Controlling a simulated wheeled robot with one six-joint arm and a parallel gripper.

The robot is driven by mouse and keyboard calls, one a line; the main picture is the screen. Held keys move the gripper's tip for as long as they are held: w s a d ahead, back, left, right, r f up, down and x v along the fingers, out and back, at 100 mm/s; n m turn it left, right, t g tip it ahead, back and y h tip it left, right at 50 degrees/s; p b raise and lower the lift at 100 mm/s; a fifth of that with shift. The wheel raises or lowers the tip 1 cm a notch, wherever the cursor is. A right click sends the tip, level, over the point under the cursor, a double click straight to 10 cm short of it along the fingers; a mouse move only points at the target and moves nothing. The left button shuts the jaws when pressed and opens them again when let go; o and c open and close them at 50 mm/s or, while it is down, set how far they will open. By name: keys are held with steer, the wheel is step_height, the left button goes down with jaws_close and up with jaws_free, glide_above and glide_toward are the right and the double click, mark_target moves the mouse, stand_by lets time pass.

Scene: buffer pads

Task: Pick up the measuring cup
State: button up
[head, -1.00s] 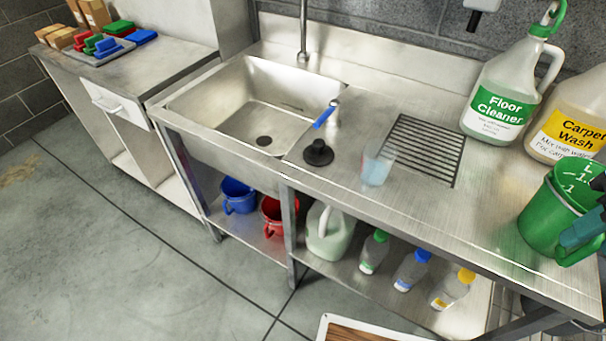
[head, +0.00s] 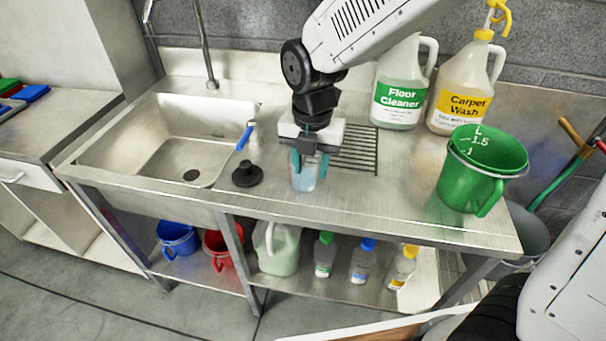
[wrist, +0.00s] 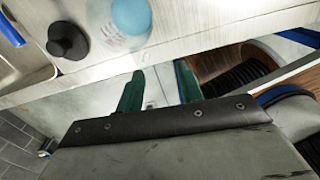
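The measuring cup (head: 304,180) appears to be the small clear cup with pale blue liquid. It stands upright on the steel counter, right of a black plunger-like stopper. In the wrist view the cup (wrist: 130,18) is at the top, beyond my fingertips and slightly left of the gap. My gripper (head: 309,164) hangs pointing down over the cup in the head view, its teal fingers overlapping the cup's upper part. In the wrist view the fingers of my gripper (wrist: 158,82) are apart with nothing between them. I cannot tell the exact height gap to the cup.
The black stopper (head: 247,174) and a blue-handled tool (head: 245,137) lie near the sink (head: 150,160). A drain grate (head: 358,150) is behind the cup. A green graduated jug (head: 470,185) and two large bottles (head: 400,95) stand right. The counter between cup and jug is clear.

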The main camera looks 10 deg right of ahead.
mark_target(297, 200)
steer(key=a+f+n, duration=0.2)
steer(key=shift+w+n, duration=0.3)
steer(key=shift+a+f, duration=0.15)
steer(key=shift+f, duration=0.15)
steer(key=f, duration=0.7)
steer(key=shift+a+f, duration=0.2)
jaws_close()
